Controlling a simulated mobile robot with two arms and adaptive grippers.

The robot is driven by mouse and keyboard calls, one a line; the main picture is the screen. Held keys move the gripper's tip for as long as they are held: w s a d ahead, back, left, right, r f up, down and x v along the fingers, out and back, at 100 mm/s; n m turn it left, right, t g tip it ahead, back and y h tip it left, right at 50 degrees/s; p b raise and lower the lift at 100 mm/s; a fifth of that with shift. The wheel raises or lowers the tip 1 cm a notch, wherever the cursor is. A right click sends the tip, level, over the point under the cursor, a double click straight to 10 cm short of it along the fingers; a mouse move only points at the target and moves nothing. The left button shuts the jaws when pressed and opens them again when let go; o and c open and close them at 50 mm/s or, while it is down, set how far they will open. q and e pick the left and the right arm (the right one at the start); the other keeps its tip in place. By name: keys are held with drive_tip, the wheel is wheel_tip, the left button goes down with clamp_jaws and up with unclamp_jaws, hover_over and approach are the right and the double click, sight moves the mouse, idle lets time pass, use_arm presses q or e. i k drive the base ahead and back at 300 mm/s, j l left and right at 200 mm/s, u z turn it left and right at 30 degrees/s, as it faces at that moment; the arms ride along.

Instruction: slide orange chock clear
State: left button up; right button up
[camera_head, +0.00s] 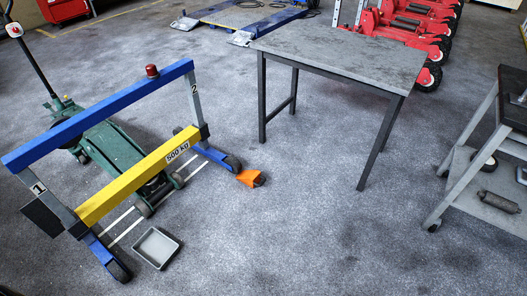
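The orange chock (250,178) is a small wedge on the grey floor, near the middle of the head view. I cannot tell whether chock and wheel touch. The frame has a blue top beam (105,112) and a yellow beam (137,182) marked 500 kg. A green trolley jack (112,148) stands under the frame. Neither of my grippers is in view.
A grey tray (157,247) lies on the floor in front of the frame. A table (345,55) stands behind and right of the chock. A trolley (478,170) is at the right edge. Red jacks (420,40) stand at the back. The floor (310,235) in front of the chock is clear.

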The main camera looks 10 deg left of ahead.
sight(252, 179)
drive_tip(key=i+l, duration=0.15)
drive_tip(key=i, duration=0.25)
drive_tip(key=i+l, duration=0.2)
drive_tip(key=i, duration=0.2)
drive_tip(key=i+l, duration=0.15)
drive_tip(key=i, duration=0.25)
drive_tip(key=i+j, duration=1.2)
drive_tip(key=j, duration=0.2)
drive_tip(key=i+j, duration=0.15)
drive_tip(key=j, duration=0.2)
drive_tip(key=z, duration=0.05)
